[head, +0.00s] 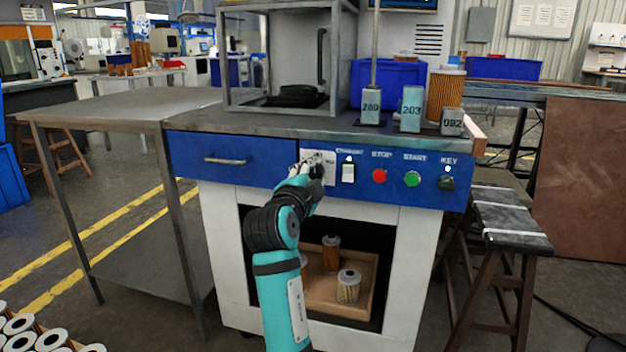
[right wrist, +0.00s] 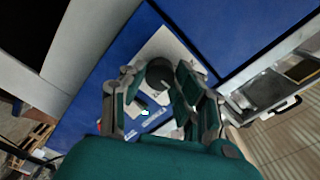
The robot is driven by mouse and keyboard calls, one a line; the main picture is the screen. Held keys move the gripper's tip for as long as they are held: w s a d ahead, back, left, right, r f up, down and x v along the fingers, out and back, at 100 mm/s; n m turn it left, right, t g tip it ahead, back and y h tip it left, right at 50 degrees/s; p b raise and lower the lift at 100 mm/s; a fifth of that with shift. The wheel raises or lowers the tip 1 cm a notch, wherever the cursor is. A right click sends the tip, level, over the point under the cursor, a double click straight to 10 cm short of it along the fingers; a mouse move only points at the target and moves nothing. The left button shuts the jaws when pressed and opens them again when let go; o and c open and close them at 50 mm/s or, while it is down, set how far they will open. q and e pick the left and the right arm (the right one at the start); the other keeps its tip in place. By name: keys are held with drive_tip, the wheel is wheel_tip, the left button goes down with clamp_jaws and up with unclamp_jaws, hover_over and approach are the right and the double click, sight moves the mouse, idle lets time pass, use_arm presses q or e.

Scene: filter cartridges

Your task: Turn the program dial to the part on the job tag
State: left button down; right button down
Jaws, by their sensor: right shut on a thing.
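The program dial (right wrist: 160,72) is a dark round knob on a white plate, which shows in the right wrist view (right wrist: 168,46) and at the blue front panel in the head view (head: 328,158). My right gripper (head: 312,166) is at this plate, and its fingers are shut on the dial, one on each side. The arm and fingers hide most of the dial in the head view, and its pointer and marks cannot be read. I cannot make out a job tag for certain. My left gripper is not in view.
Right of the dial are a white switch (head: 348,173), a red stop button (head: 379,176), a green start button (head: 412,179) and a key switch (head: 446,183). Numbered grey blocks (head: 411,108) stand on the bench top. A wooden tray (head: 318,300) with filters sits below.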

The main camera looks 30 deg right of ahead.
drive_tip(key=shift+f, duration=0.15)
drive_tip(key=c, duration=1)
unclamp_jaws()
wheel_tip(320, 180, up, 10)
drive_tip(key=shift+r, duration=0.1)
